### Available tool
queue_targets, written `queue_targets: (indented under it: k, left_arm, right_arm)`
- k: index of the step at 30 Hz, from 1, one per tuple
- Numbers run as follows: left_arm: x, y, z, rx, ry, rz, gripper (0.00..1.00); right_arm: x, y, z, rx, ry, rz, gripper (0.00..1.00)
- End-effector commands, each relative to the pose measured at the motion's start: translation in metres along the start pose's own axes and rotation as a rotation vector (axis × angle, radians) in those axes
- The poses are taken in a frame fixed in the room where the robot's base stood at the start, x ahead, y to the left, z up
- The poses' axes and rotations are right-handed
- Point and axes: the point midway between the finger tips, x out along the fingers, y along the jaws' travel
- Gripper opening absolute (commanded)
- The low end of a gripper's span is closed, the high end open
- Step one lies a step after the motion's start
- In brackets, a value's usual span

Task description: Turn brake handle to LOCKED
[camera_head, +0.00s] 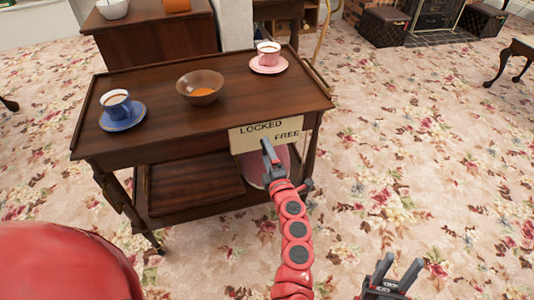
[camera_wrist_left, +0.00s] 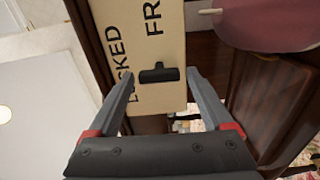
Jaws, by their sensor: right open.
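A wooden tea trolley (camera_head: 150,82) carries a cream label plate (camera_head: 250,140) on its front edge, marked LOCKED at the left and FREE at the right. In the left wrist view, the black brake handle (camera_wrist_left: 158,74) sits on this plate, by the lettering. My left gripper (camera_head: 267,147) is in front of the plate and hides the handle in the head view. In the wrist view its fingers are spread, one on each side of the handle, with gaps. Contact cannot be told. My right gripper (camera_head: 396,273) is open and empty over the carpet.
On the trolley top stand a blue cup (camera_head: 116,101) on a saucer, a brown bowl (camera_head: 200,86) and a pink cup (camera_head: 268,52) on a saucer. A pink round thing (camera_head: 254,168) is on the lower shelf, close to my left gripper.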

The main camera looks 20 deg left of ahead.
Motion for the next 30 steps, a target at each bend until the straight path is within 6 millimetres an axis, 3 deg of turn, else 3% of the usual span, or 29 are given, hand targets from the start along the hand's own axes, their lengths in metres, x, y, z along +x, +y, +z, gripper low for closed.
queue_targets:
  k: [10,14,30]
  left_arm:
    - [-0.001,0.001,0.0,0.001,0.0,0.001,0.95]
    - [-0.012,0.001,0.001,0.0,-0.001,0.001,0.95]
    - [-0.142,0.001,0.002,0.003,-0.008,-0.001,0.95]
  right_arm:
    - [0.0,0.0,0.0,0.0,0.0,0.0,0.47]
    - [0.002,0.0,0.0,0.0,0.0,0.0,0.47]
    - [0.022,0.001,-0.004,0.0,0.0,0.0,0.47]
